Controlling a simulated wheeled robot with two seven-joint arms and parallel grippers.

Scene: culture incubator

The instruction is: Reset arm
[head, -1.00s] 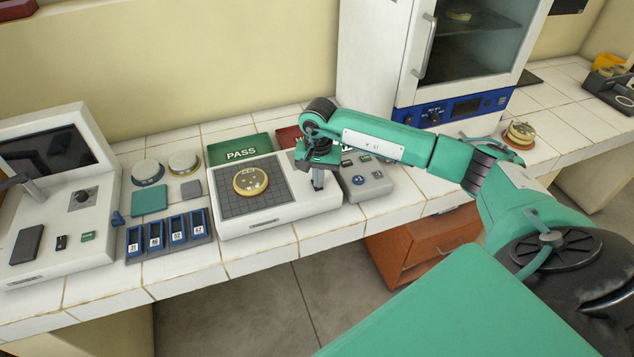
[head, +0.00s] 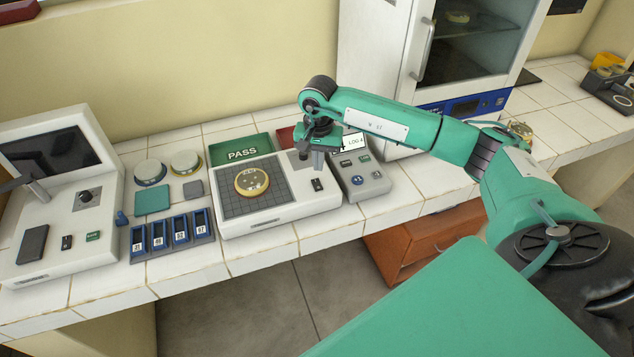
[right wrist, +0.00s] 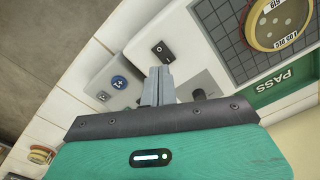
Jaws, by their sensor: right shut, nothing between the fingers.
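My right arm (head: 450,140) reaches in from the right over the counter. My right gripper (head: 318,160) is above the right part of the white gridded device, next to the grey button box (head: 362,182). In the right wrist view the gripper's fingers (right wrist: 158,82) are together with nothing between them, over the device and the button box. A dish with a yellow rim (head: 251,181) lies on the device's dark grid plate (head: 232,205), apart from the gripper. My left gripper does not show.
A green PASS tray (head: 240,149) stands behind the device. A rack of blue slots (head: 172,236), two round dishes (head: 150,172) and a white monitor unit (head: 50,165) are to the left. An incubator cabinet (head: 375,50) stands at the back right. An orange drawer unit (head: 410,243) is below the counter.

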